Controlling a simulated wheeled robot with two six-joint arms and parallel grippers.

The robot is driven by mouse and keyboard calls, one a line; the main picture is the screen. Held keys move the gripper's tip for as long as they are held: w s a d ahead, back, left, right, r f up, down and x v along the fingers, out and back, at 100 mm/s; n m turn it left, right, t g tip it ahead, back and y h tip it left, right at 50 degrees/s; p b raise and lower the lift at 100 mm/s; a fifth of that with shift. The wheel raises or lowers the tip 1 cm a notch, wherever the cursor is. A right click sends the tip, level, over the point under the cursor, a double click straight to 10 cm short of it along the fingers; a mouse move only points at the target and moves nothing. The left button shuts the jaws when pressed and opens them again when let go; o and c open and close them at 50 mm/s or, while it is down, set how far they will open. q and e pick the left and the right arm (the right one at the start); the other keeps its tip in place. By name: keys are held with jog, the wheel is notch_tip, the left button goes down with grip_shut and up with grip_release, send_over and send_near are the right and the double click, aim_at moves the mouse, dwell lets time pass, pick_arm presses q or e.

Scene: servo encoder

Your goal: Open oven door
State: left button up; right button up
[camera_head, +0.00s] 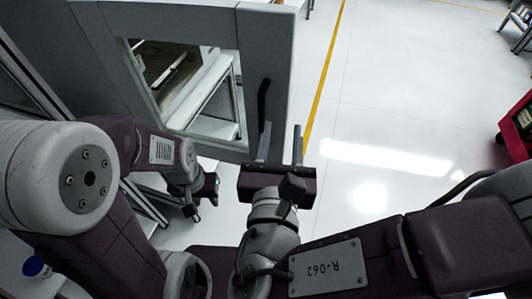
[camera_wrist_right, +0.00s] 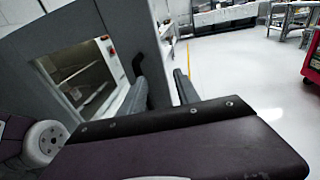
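The grey oven door (camera_head: 268,50) stands at upper left in the head view, with a large window and a black handle (camera_head: 264,100) near its right edge. A white frame and pale floor show through the window, so the door appears swung out; its exact angle is unclear. My right gripper (camera_head: 282,145) is open and empty just in front of the handle. In the right wrist view the handle (camera_wrist_right: 138,66) shows beyond the left finger, not between the fingers (camera_wrist_right: 160,90). My left gripper (camera_head: 207,190) is left of the right one, below the window; its fingers are unclear.
A yellow floor line (camera_head: 325,70) runs beyond the door edge. The floor (camera_head: 390,110) on the right is open. A red cabinet (camera_head: 518,128) stands at the far right. A blue-capped object (camera_head: 37,266) is at lower left.

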pick_arm(q)
jog(key=shift+w+a+r+p, duration=0.1)
jog(key=shift+a+r+p, duration=0.2)
jog(key=shift+r+p, duration=0.25)
pick_arm(e)
jog(key=s+a, duration=0.3)
jog(key=s, duration=0.2)
jog(key=shift+a, duration=0.35)
jog(key=shift+w, duration=0.1)
pick_arm(q)
jog(key=shift+r+p, duration=0.3)
jog(key=shift+p, duration=0.05)
